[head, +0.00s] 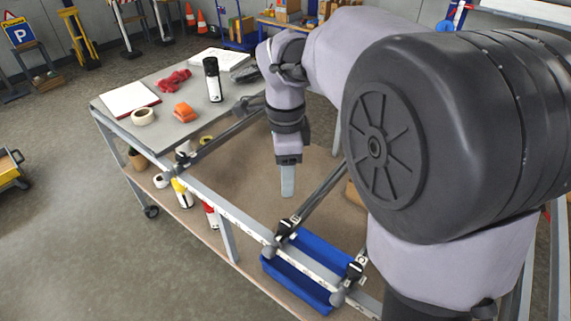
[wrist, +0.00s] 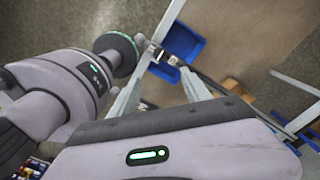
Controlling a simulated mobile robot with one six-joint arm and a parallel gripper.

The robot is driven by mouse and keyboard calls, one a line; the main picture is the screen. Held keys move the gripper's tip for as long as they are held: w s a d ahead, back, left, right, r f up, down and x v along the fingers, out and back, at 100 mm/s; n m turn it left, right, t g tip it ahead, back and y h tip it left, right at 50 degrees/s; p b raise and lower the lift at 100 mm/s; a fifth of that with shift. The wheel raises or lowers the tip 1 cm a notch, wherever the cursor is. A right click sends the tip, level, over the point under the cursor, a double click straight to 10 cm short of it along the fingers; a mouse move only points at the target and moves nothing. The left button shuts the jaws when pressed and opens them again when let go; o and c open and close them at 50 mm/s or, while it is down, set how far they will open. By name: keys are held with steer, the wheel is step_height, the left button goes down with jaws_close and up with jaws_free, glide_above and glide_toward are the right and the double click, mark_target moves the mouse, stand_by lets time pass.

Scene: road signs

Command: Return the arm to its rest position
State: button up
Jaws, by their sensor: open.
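My arm reaches over the frame table from the right of the head view. My gripper (head: 288,180) hangs from the wrist and points down over the open part of the frame. It is open, seen nearly edge-on, with no object visible at its fingers.
Clamps (head: 284,231) sit on the rails. A blue bin (head: 301,274) stands below; it also shows in the wrist view (wrist: 178,48).

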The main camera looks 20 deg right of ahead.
stand_by(0.4)
steer(key=s+a+f+n+t+y+b, duration=0.1)
steer(key=s+a+n+t+b, duration=0.1)
steer(key=s+n, duration=0.5)
steer(key=s+a+n+t+y+b, duration=0.1)
steer(key=s+a+n+t+b, duration=0.1)
steer(key=s+n, duration=0.6)
steer(key=s+t+b, duration=0.1)
steer(key=s, duration=0.3)
steer(key=shift+f+n+t, duration=0.3)
steer(key=shift+f+t, duration=0.1)
steer(key=shift+d, duration=0.1)
